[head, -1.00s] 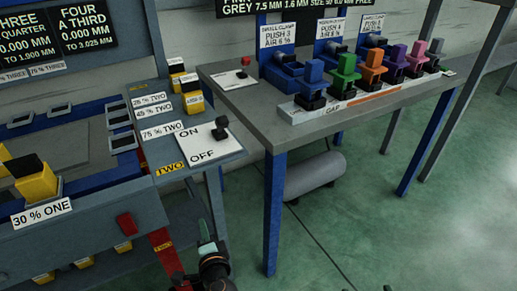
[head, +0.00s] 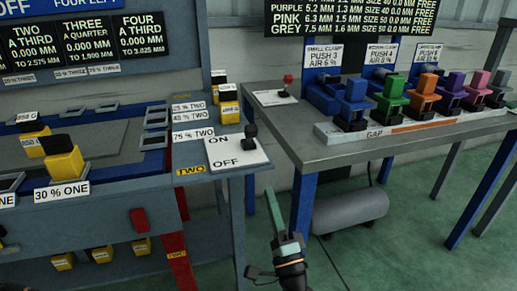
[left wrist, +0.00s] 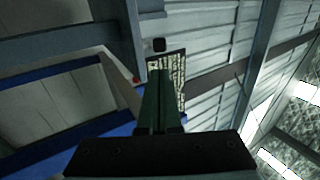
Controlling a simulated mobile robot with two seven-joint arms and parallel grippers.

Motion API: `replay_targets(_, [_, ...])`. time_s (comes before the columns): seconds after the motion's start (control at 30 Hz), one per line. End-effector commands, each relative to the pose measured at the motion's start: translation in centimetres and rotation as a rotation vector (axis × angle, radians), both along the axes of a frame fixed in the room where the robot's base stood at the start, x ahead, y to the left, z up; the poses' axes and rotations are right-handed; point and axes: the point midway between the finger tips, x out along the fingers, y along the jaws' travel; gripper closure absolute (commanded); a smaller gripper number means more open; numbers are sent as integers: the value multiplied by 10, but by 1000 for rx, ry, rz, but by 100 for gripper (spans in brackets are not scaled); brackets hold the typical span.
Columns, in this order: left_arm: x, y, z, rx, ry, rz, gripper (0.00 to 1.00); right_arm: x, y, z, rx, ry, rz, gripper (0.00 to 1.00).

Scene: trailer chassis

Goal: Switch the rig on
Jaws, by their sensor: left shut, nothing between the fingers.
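The switch is a white plate marked ON and OFF (head: 238,153), on the right end of the grey-blue bench. Its black lever (head: 251,132) stands up at the plate's right side; which way it is thrown I cannot tell. My left gripper (head: 271,192) is low and to the right of the switch, apart from it, with its green fingers pointing up. The fingers are shut and empty. They also show in the left wrist view (left wrist: 160,70), with a small dark block beyond that I cannot identify. My right gripper is not in view.
A grey table (head: 330,150) with blue legs stands to the right, carrying coloured clamps and another small white switch plate (head: 275,97). A yellow-and-black block (head: 228,103) stands behind the switch. A grey cylinder (head: 350,210) lies under the table. Green floor lies open at lower right.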

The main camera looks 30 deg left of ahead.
Motion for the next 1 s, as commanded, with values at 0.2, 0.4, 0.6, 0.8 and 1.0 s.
replay_targets(0.2, [7,9,7,2,-1,1,100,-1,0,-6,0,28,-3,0])
replay_targets(0.4, [29,35,28,2,-3,2,100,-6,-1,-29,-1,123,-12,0])
replay_targets(0.6, [53,63,49,1,-1,2,100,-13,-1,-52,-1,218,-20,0])
replay_targets(0.8, [71,83,64,1,1,1,100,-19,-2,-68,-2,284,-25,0])
replay_targets(1.0, [78,92,69,-1,2,0,100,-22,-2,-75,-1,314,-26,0])
